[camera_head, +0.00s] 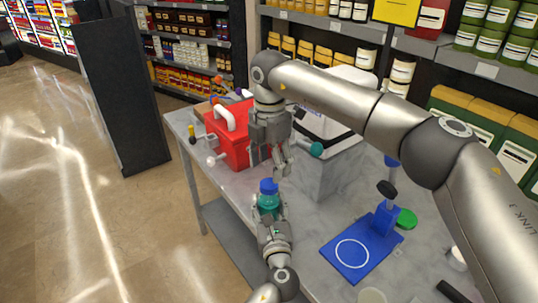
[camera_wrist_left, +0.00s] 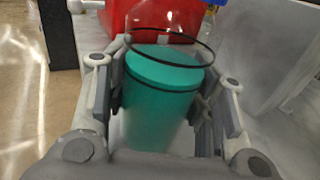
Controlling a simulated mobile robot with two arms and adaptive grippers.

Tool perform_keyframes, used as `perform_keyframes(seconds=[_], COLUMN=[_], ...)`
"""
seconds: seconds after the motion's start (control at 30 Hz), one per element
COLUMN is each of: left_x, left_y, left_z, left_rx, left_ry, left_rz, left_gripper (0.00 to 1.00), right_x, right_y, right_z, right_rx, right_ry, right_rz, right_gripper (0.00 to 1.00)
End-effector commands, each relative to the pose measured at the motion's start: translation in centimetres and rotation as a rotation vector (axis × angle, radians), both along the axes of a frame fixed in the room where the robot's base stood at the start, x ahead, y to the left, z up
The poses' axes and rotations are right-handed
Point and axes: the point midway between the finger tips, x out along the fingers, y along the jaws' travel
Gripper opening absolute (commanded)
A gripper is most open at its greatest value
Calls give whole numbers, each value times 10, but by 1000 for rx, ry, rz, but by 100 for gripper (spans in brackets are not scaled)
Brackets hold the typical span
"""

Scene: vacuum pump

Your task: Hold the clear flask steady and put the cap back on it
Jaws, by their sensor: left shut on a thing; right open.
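The clear flask (camera_head: 268,204) with teal liquid stands at the table's front edge, near the red toolbox. A blue cap (camera_head: 268,186) shows at its top in the head view; I cannot tell whether it is fully seated. My left gripper (camera_head: 270,212) is shut around the flask.
A red toolbox (camera_head: 228,135) stands behind left. A grey box-shaped block (camera_head: 325,165) is behind right. A blue stand (camera_head: 362,250) and green lid (camera_head: 406,219) lie to the right. The table (camera_head: 308,222) is bare between flask and stand.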

Motion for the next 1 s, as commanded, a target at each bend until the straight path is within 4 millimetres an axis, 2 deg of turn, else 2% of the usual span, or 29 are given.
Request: perform_keyframes(seconds=[1.0], left_x=[0], left_y=[0], left_z=[0], left_rx=[0], left_ry=[0], left_rz=[0], left_gripper=[0], right_x=[1], right_y=[2], right_z=[15], right_rx=[-12], right_ry=[15], right_rz=[1601], right_gripper=[58])
